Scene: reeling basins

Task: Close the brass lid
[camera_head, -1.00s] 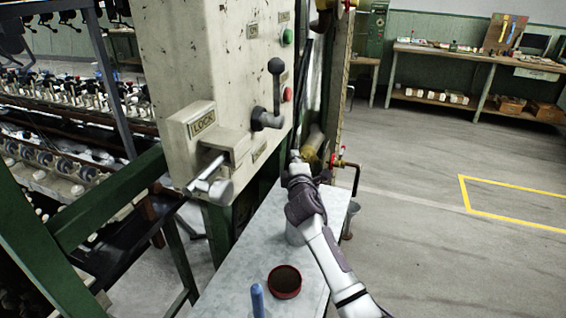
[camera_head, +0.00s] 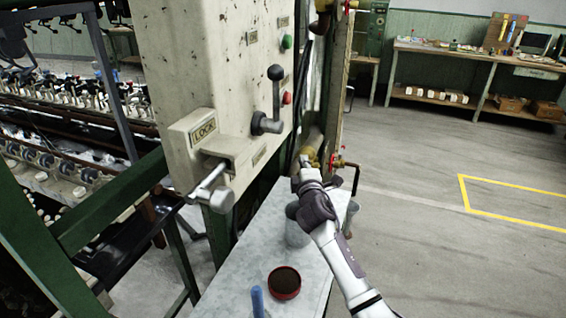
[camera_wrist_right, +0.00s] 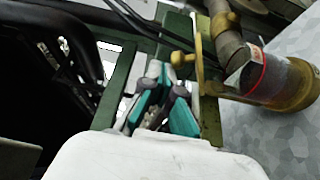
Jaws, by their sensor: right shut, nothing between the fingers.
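A brass fitting (camera_head: 314,140) shows behind the white control cabinet, just beyond my right gripper (camera_head: 304,161). In the right wrist view, a glass cylinder with a brass end (camera_wrist_right: 302,90) lies on the right, with a thin upright brass plate (camera_wrist_right: 199,58) at its left end. I cannot tell for sure which brass part is the lid or how far open it is. My right gripper (camera_wrist_right: 163,103) is shut and empty, with teal finger pads, left of the brass plate and apart from it in that view. My left gripper is out of view.
The white control cabinet (camera_head: 225,65) with levers stands close on the left. A grey bench top (camera_head: 240,272) below holds a dark red bowl (camera_head: 285,282), a blue-handled tool (camera_head: 257,300) and a grey cup (camera_head: 297,232). A red-handled valve (camera_head: 333,161) is right of the gripper.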

